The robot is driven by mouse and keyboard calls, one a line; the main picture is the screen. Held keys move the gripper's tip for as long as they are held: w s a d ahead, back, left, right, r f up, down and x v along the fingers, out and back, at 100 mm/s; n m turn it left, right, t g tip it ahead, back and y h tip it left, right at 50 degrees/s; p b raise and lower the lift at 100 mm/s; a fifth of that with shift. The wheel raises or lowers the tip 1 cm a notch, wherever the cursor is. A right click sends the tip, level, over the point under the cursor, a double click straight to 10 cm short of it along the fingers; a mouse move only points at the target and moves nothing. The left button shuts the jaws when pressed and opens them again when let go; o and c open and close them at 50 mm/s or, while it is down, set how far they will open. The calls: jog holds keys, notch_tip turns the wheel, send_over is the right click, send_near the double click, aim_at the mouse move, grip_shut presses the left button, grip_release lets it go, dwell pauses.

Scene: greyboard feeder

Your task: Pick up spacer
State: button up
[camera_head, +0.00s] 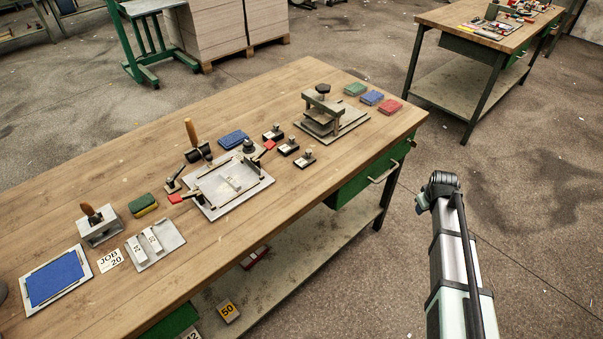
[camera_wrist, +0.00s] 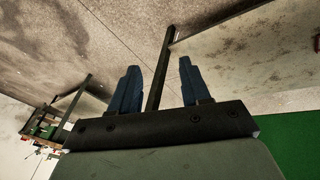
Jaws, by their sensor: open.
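No object is plainly marked as the spacer. Two pale numbered blocks, a left one (camera_head: 137,249) and a right one (camera_head: 153,240), lie side by side in a grey tray (camera_head: 165,257) at the front left of the workbench in the head view. Another pale small block (camera_head: 233,184) lies in the grey flat fixture (camera_head: 212,203) mid-bench. My gripper (camera_wrist: 158,63) shows in the wrist view with its two blue fingers apart and nothing between them.
The wrist view shows floor, a bench leg (camera_wrist: 158,75) and green panel (camera_wrist: 290,150).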

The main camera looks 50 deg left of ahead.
jog(key=w+a+r+n+t+y, duration=0.25)
jog(key=a+r+n, duration=0.25)
jog(key=a+r, duration=1.7)
jog(key=s+a+r+n+y, duration=0.1)
jog(key=s+a+r+y, duration=0.1)
jog(key=s+a+r, duration=0.75)
jog(key=g+h, duration=0.6)
send_over(229, 179)
notch_tip(229, 179, down, 2)
jog(key=f, duration=0.1)
notch_tip(229, 179, down, 12)
jog(key=shift+f, duration=0.15)
grip_shut()
